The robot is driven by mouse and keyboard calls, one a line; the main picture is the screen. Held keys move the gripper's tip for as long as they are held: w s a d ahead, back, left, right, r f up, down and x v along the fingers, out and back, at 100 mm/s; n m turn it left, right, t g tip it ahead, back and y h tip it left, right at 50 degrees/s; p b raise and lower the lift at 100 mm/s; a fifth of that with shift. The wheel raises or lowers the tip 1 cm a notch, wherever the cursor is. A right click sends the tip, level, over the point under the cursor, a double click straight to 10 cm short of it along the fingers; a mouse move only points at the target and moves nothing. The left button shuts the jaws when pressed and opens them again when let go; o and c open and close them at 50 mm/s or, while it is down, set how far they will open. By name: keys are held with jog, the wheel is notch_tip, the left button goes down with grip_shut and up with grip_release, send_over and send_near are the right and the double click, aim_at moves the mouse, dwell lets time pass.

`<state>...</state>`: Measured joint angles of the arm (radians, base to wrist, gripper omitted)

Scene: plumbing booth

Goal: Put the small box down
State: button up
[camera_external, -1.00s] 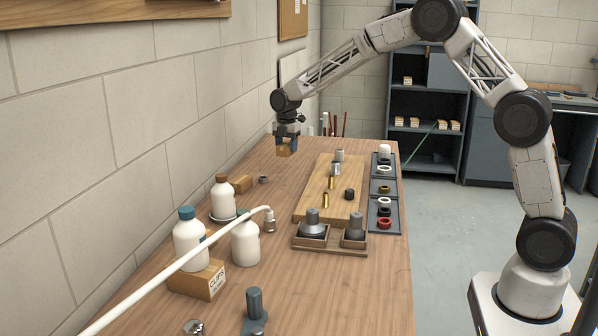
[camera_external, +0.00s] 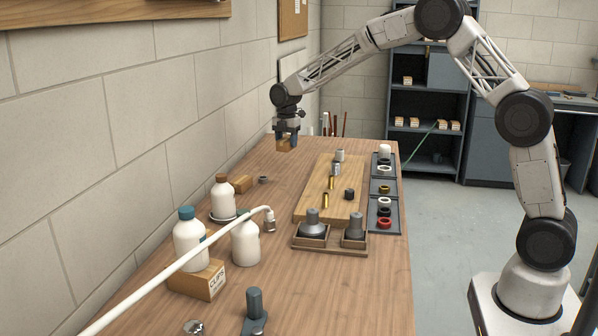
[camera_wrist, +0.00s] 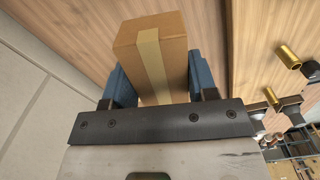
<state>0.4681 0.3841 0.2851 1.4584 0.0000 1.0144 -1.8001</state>
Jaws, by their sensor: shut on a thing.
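The small box (camera_wrist: 153,50) is brown cardboard with a tan tape strip, and fills the upper middle of the wrist view. My gripper (camera_wrist: 153,78) is shut on it, with a blue finger pressed on each side. In the external view the small box (camera_external: 284,145) hangs between the fingertips of my gripper (camera_external: 286,140) at the far left part of the wooden bench (camera_external: 330,285). Whether the box's underside touches the bench cannot be told.
A wooden board (camera_external: 318,205) with fittings and a grey tray (camera_external: 386,215) of rings are to the right. The wall is close on the left.

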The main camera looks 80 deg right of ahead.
aim_at(286, 139)
notch_tip(286, 139, up, 3)
jog(key=shift+r, duration=0.1)
jog(key=s+a+r+n, duration=0.2)
jog(key=s+a+n, duration=0.1)
jog(key=a, duration=1.4)
jog(key=s+a+r+n, duration=0.1)
jog(key=s+a+n, duration=0.15)
jog(key=a, duration=1.45)
jog(key=s+a+n, duration=0.2)
jog(key=s+a, duration=0.5)
jog(key=a, duration=0.3)
jog(key=s+a+n, duration=0.2)
jog(key=s+a, duration=0.5)
jog(key=a, duration=0.3)
jog(key=s+a+f+n, duration=0.25)
jog(key=s+a, duration=0.45)
jog(key=s, duration=0.8)
jog(key=s+a+f+n, duration=0.1)
jog(key=s+a+n, duration=0.45)
jog(key=s, duration=0.95)
notch_tip(286, 139, down, 9)
jog(key=a+m, duration=0.1)
jog(key=shift+w+f, duration=0.2)
jog(key=shift+w+a, duration=0.15)
jog(key=shift+a, duration=0.05)
